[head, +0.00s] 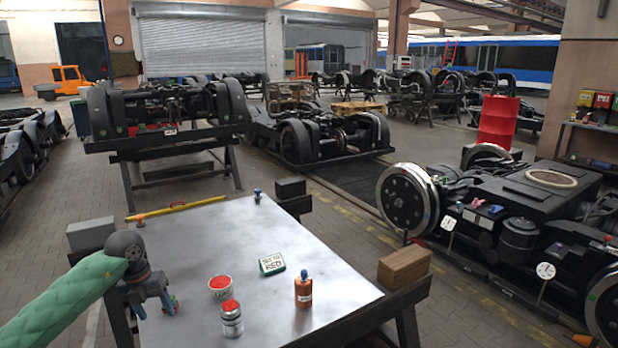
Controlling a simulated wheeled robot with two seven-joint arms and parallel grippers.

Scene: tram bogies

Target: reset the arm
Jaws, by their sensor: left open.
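My left arm, in a green padded sleeve, comes in from the left in the head view. Its dark left gripper (153,305) points down at the left side of a grey metal-topped table (200,248). The jaws are open. A small red and blue item shows at the fingers; I cannot tell whether it is part of the gripper. A white tub with red contents (221,287) and a silver red-topped can (232,320) stand to the right of the gripper, apart from it. My right gripper is not in view.
A wooden block (404,267) sits at the right edge. A large bogie (520,215) stands right. The table's middle is clear.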

